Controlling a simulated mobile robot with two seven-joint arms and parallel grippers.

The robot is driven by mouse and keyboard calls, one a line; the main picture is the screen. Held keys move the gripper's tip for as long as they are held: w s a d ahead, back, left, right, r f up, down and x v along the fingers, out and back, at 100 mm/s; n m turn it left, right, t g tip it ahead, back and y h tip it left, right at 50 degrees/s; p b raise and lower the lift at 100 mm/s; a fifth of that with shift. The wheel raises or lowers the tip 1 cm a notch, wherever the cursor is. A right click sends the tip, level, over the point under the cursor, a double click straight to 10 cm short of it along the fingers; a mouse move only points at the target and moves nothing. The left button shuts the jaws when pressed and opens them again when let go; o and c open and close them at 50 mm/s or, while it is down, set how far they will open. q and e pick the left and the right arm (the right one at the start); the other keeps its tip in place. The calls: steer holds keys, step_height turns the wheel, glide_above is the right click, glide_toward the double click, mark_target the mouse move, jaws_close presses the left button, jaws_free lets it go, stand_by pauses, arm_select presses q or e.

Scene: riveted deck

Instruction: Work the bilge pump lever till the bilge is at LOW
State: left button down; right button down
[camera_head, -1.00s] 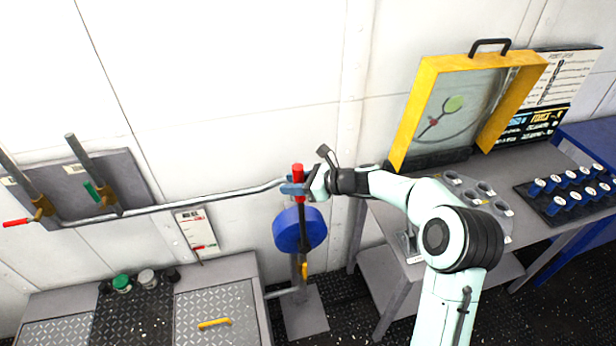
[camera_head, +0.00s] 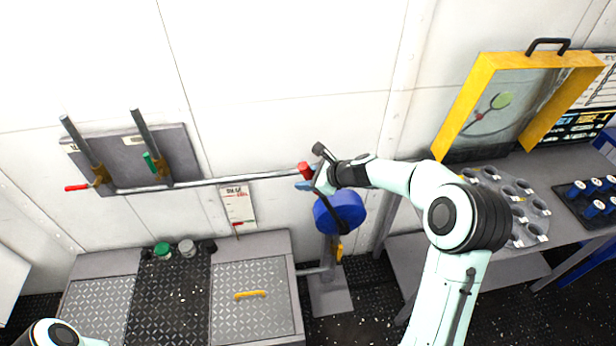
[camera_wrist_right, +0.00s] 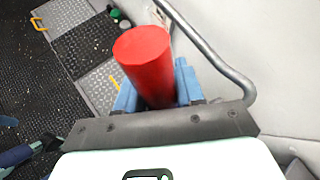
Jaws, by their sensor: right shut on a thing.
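The bilge pump has a round blue body (camera_head: 340,212) on a stand in front of the wall. Its lever ends in a red grip (camera_head: 305,170), which leans to the left of the pump body. My right gripper (camera_head: 314,180) is shut around the lever below the top of the red grip. In the right wrist view the red grip (camera_wrist_right: 145,62) stands between the blue fingers (camera_wrist_right: 155,92). A white gauge card (camera_head: 237,204) hangs on the wall left of the pump, with a red pointer near its lower end; its lettering is too small to read.
A grey pipe (camera_head: 250,180) runs along the wall behind the lever. Two valve levers stand on a grey panel (camera_head: 180,150) at left. Floor hatches (camera_head: 285,285) lie below the gauge. A bench (camera_head: 440,255) with a yellow-framed case (camera_head: 590,95) stands right.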

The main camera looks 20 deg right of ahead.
steer(key=shift+a, duration=0.1)
steer(key=c, duration=0.8)
jaws_free()
steer(key=v, duration=1.3)
steer(key=shift+s+r+b, duration=0.1)
steer(key=shift+s+b, duration=0.1)
steer(key=shift+b, duration=0.1)
